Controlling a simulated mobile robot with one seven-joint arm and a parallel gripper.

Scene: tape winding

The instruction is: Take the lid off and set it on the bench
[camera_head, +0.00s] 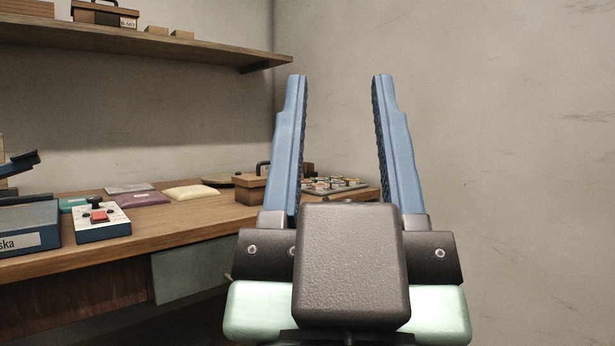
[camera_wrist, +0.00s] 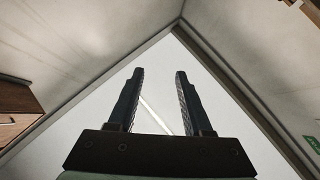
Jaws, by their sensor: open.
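My gripper (camera_head: 338,80) is open and empty, its two blue fingers pointing up in front of the head camera. In the wrist view my gripper (camera_wrist: 160,72) shows open with nothing between the fingers. A small wooden box (camera_head: 249,192) stands on the bench (camera_head: 170,232), behind and left of my gripper. It has a dark handle on top (camera_head: 262,166). The box's right side is partly hidden by the left finger. I cannot tell for sure where a lid parts from the box. A similar box (camera_head: 107,16) with a dark handle sits on the shelf.
A control box with a red button (camera_head: 99,220) and a blue labelled case (camera_head: 28,228) are at the bench's left. Coloured pouches (camera_head: 192,192) lie towards the wall. A tray of small round parts (camera_head: 338,185) is at the right end. The wooden shelf (camera_head: 150,45) overhangs the bench.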

